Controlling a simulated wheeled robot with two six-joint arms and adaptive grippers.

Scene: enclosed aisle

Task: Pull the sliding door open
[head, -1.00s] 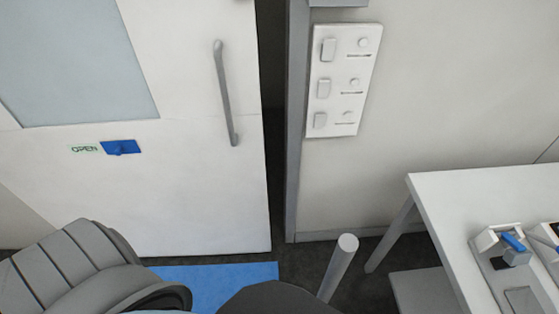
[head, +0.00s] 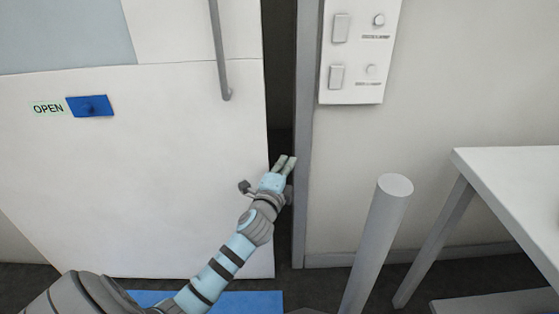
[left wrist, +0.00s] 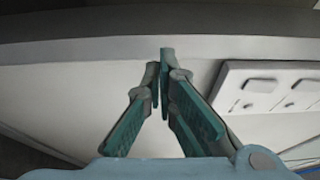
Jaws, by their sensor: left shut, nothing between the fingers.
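The white sliding door (head: 180,180) stands slightly open, with a narrow dark gap (head: 279,80) between its right edge and the grey door frame (head: 309,160). A long grey bar handle (head: 220,50) is on the door near its right edge. My left gripper (head: 287,161) is at the gap, well below the handle, with its fingers pointing up and right. In the left wrist view the fingers (left wrist: 160,65) are close together at the tips and hold nothing. I cannot tell whether they touch the door edge. My right gripper is not in view.
A white switch panel (head: 360,50) is on the wall right of the frame. A grey post (head: 376,245) stands in front of the wall. A white table (head: 520,185) is at the right. A blue mat (head: 240,301) lies at the door's foot. A blue plate (head: 90,105) beside an OPEN label is on the door.

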